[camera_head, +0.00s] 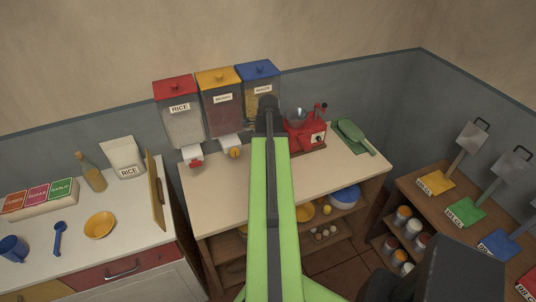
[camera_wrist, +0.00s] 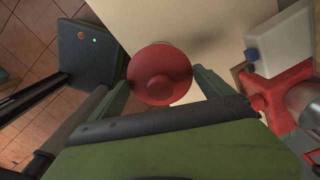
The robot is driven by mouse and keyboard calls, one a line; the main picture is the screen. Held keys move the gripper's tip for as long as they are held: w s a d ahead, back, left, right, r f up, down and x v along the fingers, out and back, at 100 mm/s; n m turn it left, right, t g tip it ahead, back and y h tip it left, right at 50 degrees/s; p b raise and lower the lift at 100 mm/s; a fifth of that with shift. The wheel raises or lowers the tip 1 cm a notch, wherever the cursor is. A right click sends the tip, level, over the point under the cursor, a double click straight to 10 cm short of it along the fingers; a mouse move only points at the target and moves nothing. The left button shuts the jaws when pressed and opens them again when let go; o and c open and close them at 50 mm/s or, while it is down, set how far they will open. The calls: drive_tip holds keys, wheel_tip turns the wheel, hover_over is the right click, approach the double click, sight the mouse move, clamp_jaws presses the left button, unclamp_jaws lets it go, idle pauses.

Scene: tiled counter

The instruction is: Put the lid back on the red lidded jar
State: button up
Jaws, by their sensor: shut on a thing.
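In the wrist view a round red lid (camera_wrist: 160,74) with a raised centre lies between the two green fingers of my gripper (camera_wrist: 162,90). The fingers are closed on it from either side. I cannot tell whether the jar's body is below the lid, since the lid covers whatever is under it. In the head view my green arm reaches over the middle counter, and it hides the fingers and the lid. No red lidded jar shows clearly there.
A red grinder (camera_head: 304,132) stands on the counter (camera_head: 222,180) right of my arm, near my gripper in the wrist view (camera_wrist: 282,92). Dispensers for rice (camera_head: 183,120), beans (camera_head: 222,110) and maize (camera_head: 262,78) line the back. A green scoop (camera_head: 352,135) lies at right. Counter left of my arm is clear.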

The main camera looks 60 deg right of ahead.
wheel_tip(320, 180, down, 6)
drive_tip(key=b, duration=0.6)
drive_tip(key=shift+s+d+f, duration=0.25)
drive_tip(key=shift+f+b, duration=0.15)
drive_tip(key=shift+b, duration=0.15)
idle(1.4)
drive_tip(key=o, duration=1.2)
drive_tip(key=shift+c, duration=0.2)
wheel_tip(320, 180, up, 7)
drive_tip(key=p, duration=0.7)
drive_tip(key=shift+s, duration=0.1)
